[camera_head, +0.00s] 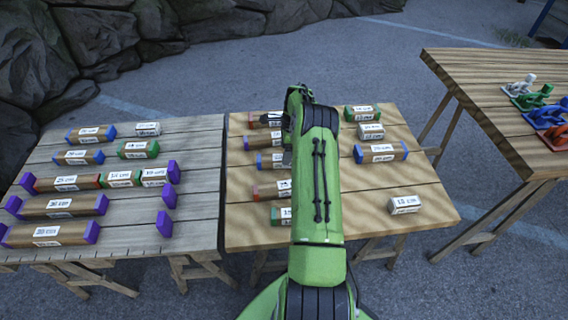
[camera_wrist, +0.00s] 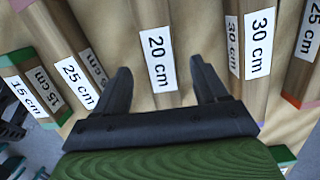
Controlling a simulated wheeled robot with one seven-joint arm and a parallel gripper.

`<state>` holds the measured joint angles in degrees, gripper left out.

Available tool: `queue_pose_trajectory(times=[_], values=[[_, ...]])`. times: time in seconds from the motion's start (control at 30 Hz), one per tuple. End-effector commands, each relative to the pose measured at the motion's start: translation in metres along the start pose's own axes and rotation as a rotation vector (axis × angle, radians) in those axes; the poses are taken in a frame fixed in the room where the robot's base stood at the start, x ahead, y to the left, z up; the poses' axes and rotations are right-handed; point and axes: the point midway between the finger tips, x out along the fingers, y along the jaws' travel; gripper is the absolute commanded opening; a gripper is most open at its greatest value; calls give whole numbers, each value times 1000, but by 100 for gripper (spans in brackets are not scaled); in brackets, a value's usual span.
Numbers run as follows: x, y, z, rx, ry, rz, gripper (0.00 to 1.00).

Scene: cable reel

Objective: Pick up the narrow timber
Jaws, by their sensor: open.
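In the wrist view, a slim timber (camera_wrist: 148,15) with a single "20 cm" label runs lengthwise between my fingers. It looks narrower than its neighbours. My gripper (camera_wrist: 160,67) is open, with one finger on each side of this timber; I cannot tell whether either touches it. A 25 cm timber (camera_wrist: 75,84) lies to its left and a 30 cm timber (camera_wrist: 259,45) to its right. In the head view, my green arm reaches over the middle table (camera_head: 350,225) and hides part of it, including the spot under my gripper.
Several timbers with coloured ends lie on the middle table, such as a blue-ended one (camera_head: 381,152) and a white-ended one (camera_head: 404,203). The right table (camera_head: 455,75) carries coloured clamp-like pieces (camera_head: 530,97).

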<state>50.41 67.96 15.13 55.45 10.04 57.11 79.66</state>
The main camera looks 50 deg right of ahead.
Motion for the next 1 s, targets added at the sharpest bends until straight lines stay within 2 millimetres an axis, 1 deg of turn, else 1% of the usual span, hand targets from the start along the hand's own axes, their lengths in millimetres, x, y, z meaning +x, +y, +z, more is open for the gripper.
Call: queue_pose_trajectory(times=[0.03, 0.1, 0.2, 0.27, 0.4, 0.43, 0.8, 0.83, 1.0], values=[[12, 0, 0, -1, 0, 4, 72], [27, 0, 0, -3, 0, 4, 72], [43, -1, 0, -2, -1, 2, 72], [46, -1, 0, -1, 0, 1, 72], [44, -1, 0, -1, 0, 0, 72], [44, -1, 0, -1, 0, 1, 71], [44, -1, 0, -2, 0, 1, 14], [43, -1, 0, -2, -1, 1, 12], [43, -1, 0, -2, -1, 1, 12]])
